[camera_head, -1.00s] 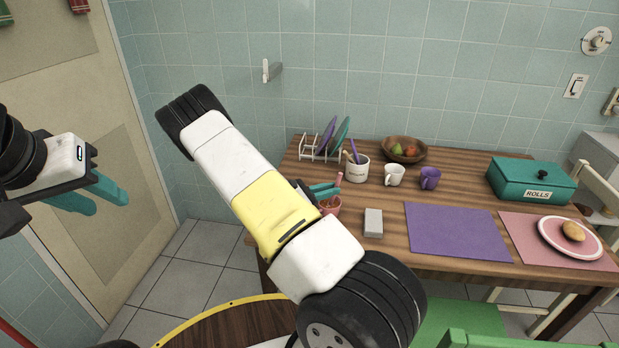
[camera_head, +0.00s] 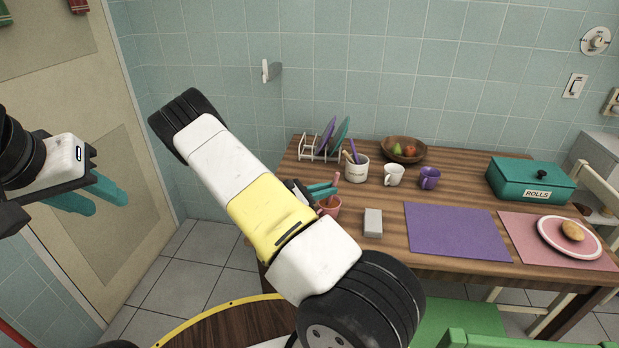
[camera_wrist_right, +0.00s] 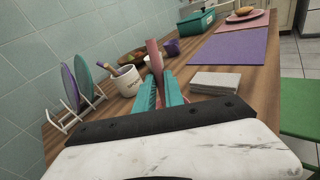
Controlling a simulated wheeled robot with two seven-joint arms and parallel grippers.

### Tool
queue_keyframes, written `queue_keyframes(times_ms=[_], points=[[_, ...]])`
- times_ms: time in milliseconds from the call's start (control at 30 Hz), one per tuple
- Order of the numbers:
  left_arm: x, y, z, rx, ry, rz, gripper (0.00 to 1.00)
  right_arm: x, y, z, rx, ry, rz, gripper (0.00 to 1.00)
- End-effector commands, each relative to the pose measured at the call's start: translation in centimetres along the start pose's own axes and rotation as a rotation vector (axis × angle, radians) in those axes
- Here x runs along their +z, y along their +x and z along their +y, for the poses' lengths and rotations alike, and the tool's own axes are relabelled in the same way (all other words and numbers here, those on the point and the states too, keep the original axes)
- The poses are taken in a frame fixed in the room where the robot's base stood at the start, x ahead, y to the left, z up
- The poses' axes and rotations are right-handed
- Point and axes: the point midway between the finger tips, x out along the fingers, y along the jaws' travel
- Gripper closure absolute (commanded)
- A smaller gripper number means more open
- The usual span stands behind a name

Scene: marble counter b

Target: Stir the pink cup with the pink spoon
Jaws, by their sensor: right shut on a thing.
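The pink cup (camera_head: 331,208) stands at the table's left front edge, partly covered by my right arm. The pink spoon (camera_head: 336,179) rises above the cup, upright to slightly tilted. My right gripper (camera_head: 326,190), with teal fingers, is shut on the spoon just above the cup's rim. In the right wrist view the spoon's handle (camera_wrist_right: 154,57) sticks up between the fingers (camera_wrist_right: 160,84). My left gripper (camera_head: 97,197) is open and empty at the far left, away from the table.
A grey block (camera_head: 373,222) lies right of the pink cup. Behind are a white utensil crock (camera_head: 356,170), a white mug (camera_head: 393,175), a purple mug (camera_head: 429,178), a dish rack (camera_head: 318,153) and a fruit bowl (camera_head: 403,150). A purple mat (camera_head: 457,231) lies bare to the right.

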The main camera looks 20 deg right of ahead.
Motion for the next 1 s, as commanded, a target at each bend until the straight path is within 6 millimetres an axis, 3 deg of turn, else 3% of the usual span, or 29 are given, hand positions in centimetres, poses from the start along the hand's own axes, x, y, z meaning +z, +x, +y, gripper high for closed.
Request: queue_keyframes(times_ms=[467,1000], points=[[0.0,0.0,0.0,0.0,0.0,0.0,0.64,0.4,0.5,-0.4,-0.002,0.001,-0.001,1.0],[0.0,0.0,0.0,0.0,0.0,0.0,0.64,4.1,0.7,-0.4,-0.002,0.002,-0.002,1.0]])
